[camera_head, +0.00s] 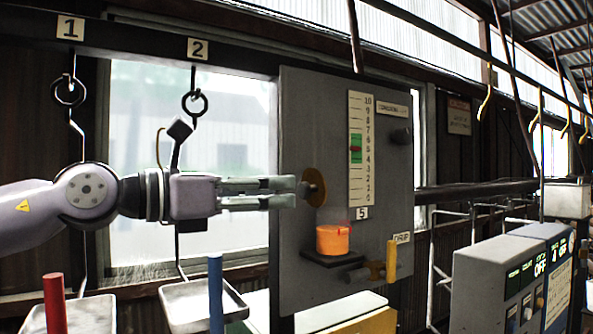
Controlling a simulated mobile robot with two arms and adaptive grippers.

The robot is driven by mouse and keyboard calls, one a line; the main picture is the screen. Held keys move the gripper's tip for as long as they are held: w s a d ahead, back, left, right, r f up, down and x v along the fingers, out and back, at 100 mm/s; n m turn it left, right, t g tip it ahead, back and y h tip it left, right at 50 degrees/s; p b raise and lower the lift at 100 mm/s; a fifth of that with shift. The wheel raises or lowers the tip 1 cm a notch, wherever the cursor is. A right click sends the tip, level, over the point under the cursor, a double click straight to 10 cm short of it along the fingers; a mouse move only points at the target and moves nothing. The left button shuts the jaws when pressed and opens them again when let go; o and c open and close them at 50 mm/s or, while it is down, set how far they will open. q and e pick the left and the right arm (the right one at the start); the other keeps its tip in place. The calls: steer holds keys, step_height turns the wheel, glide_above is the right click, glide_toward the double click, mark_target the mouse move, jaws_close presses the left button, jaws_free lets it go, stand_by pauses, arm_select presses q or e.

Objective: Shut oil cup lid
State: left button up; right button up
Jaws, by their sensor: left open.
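An orange cup (333,240), probably the oil cup, sits on a small dark shelf on the grey panel (300,120). A round brown disc (315,187), which looks like the lid, stands upright above and left of the cup, apart from its rim. My left gripper (297,192) comes in from the left with its fingers level and apart, nothing seen held between them. Its tips are right at the disc's left edge; I cannot tell whether they touch. The disc's hinge is not clearly visible. My right gripper is not in view.
A yellow lever (391,261) by a DRIP label is right of the cup. A numbered scale (361,148) is above it. Hooks 1 and 2 hang near my left arm, with trays (190,306) below. Grey control boxes (490,285) stand at right.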

mark_target(301, 188)
arm_select(q)
steer(key=p+x, duration=0.1)
steer(key=x, duration=0.3)
steer(key=shift+s+d+r+p, duration=0.1)
steer(key=shift+r+p, duration=0.05)
steer(key=shift+p, duration=0.2)
steer(key=shift+w+d, duration=0.3)
steer(key=shift+d, duration=0.05)
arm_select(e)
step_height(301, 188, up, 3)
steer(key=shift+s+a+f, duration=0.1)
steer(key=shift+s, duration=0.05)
arm_select(q)
steer(key=shift+c, duration=0.6)
jaws_close()
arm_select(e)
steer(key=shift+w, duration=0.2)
